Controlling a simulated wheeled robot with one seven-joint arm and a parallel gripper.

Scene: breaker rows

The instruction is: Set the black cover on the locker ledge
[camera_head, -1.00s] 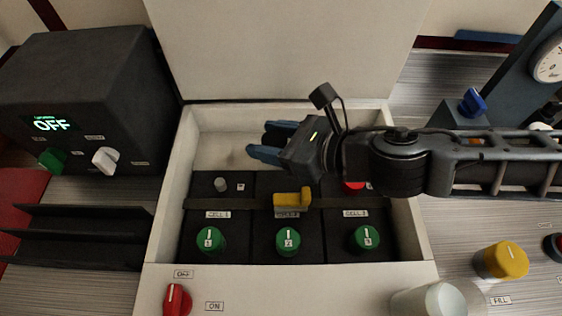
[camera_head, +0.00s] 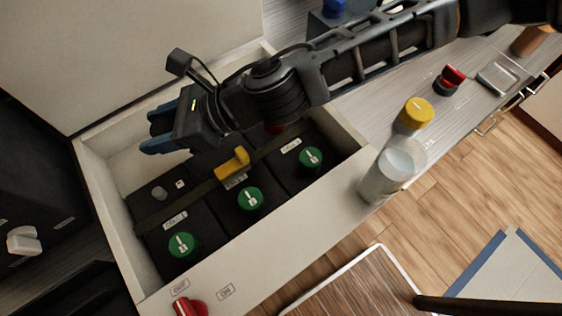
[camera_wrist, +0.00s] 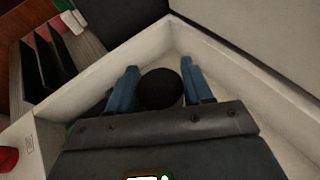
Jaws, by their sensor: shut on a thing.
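My gripper (camera_head: 163,133) hangs over the back left of an open white box (camera_head: 100,190) in the head view. Its blue fingers also show in the wrist view (camera_wrist: 160,92), one on each side of a round black cover (camera_wrist: 160,88), and are shut on it. The gripper's body hides the cover in the head view. I cannot tell which surface is the locker ledge; the box's broad white front rim (camera_head: 290,235) is in plain view.
The box holds black cells with green knobs (camera_head: 250,198) and a yellow lever (camera_head: 232,163). Its raised lid (camera_head: 150,50) stands behind. A red switch (camera_head: 190,306) sits on the front rim. A clear jar (camera_head: 385,178) and yellow knob (camera_head: 416,113) are at the right. A black slotted rack (camera_wrist: 50,55) is left.

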